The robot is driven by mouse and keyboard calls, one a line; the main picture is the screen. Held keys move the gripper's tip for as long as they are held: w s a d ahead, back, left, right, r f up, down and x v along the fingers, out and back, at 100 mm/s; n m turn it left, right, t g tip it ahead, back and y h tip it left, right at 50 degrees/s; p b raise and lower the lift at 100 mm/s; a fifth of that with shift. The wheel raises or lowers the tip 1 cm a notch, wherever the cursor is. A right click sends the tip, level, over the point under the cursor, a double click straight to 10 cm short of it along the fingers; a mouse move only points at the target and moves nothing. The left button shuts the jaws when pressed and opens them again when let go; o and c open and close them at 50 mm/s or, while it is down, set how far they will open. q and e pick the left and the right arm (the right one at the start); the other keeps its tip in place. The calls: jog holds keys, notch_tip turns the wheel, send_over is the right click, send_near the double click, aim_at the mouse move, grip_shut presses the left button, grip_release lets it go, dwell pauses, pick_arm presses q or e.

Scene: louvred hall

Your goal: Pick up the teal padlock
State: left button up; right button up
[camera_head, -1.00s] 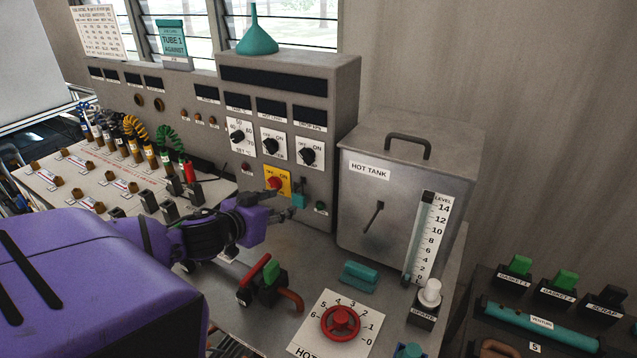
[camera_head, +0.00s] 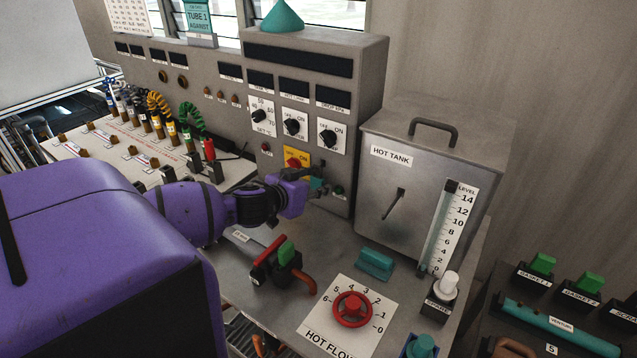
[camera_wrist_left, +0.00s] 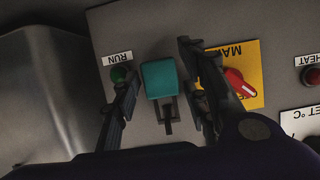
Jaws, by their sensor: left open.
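The teal padlock (camera_wrist_left: 160,80) hangs on the grey panel between the green RUN button (camera_wrist_left: 121,73) and the red switch on its yellow plate (camera_wrist_left: 232,78). In the wrist view its teal body lies between the two spread fingers of my left gripper (camera_wrist_left: 158,88), with visible gaps at both sides. In the head view my left gripper (camera_head: 312,184) is at the panel front, beside the yellow plate (camera_head: 296,160), and mostly covers the padlock (camera_head: 316,184). I cannot tell how far the fingers reach around it in depth. My right gripper is not in view.
The HOT TANK (camera_head: 425,185) stands right of the panel. Below are a red-handled valve (camera_head: 268,256), a teal block (camera_head: 375,263) and a red handwheel (camera_head: 352,309). Cable plugs (camera_head: 185,140) stand left. A teal funnel (camera_head: 283,17) sits on top of the panel.

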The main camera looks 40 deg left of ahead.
pick_arm(q)
jog(key=shift+r, duration=0.1)
jog(key=shift+c, duration=0.5)
jog(key=c, duration=0.9)
jog(key=shift+o, duration=0.2)
